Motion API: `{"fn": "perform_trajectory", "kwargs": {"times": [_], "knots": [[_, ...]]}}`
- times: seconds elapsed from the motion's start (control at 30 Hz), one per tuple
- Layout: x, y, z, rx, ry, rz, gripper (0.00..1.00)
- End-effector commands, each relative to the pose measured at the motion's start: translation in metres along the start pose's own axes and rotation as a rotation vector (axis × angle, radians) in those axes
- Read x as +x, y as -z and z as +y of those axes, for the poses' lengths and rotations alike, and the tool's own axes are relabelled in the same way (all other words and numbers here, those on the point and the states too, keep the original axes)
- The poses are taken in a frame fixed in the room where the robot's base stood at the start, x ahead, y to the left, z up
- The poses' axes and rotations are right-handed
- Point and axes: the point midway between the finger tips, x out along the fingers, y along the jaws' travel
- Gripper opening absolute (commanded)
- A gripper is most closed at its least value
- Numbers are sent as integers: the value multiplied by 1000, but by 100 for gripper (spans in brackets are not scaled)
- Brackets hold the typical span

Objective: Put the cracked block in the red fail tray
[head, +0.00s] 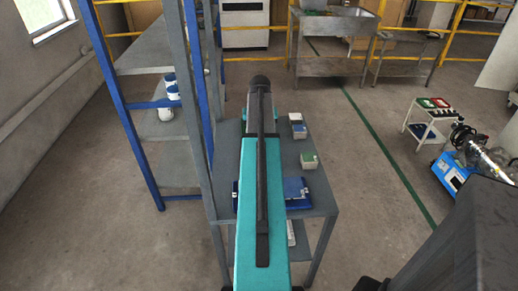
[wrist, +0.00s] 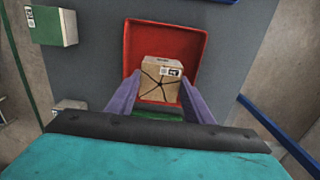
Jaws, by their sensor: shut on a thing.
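In the wrist view the cracked block (wrist: 158,76) is a tan box with dark branching crack lines and a small black-and-white label. My gripper (wrist: 160,88) has one purple finger on each side of the block and is shut on it. The red tray (wrist: 163,38) lies behind and around the block in the picture, its far rim and side walls showing. The block is over the inside of the tray; I cannot tell whether it touches the tray floor. In the head view my arm hides my gripper, the block and the red tray.
The grey table (head: 285,170) holds a green-topped box (head: 309,161), other small boxes (head: 297,125) and a blue tray (head: 300,205). Blue-framed shelves (head: 170,110) stand at the left. A green strip shows below the block in the wrist view.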

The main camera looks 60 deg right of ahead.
Motion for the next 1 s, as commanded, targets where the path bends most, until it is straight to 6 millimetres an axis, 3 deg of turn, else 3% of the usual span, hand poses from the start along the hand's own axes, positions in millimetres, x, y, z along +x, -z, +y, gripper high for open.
{"fn": "perform_trajectory", "kwargs": {"times": [0.5,0.97,1.0], "knots": [[36,0,-1,-1,0,0,27],[40,0,-1,-2,0,0,27],[40,0,-1,-2,0,0,53]]}}
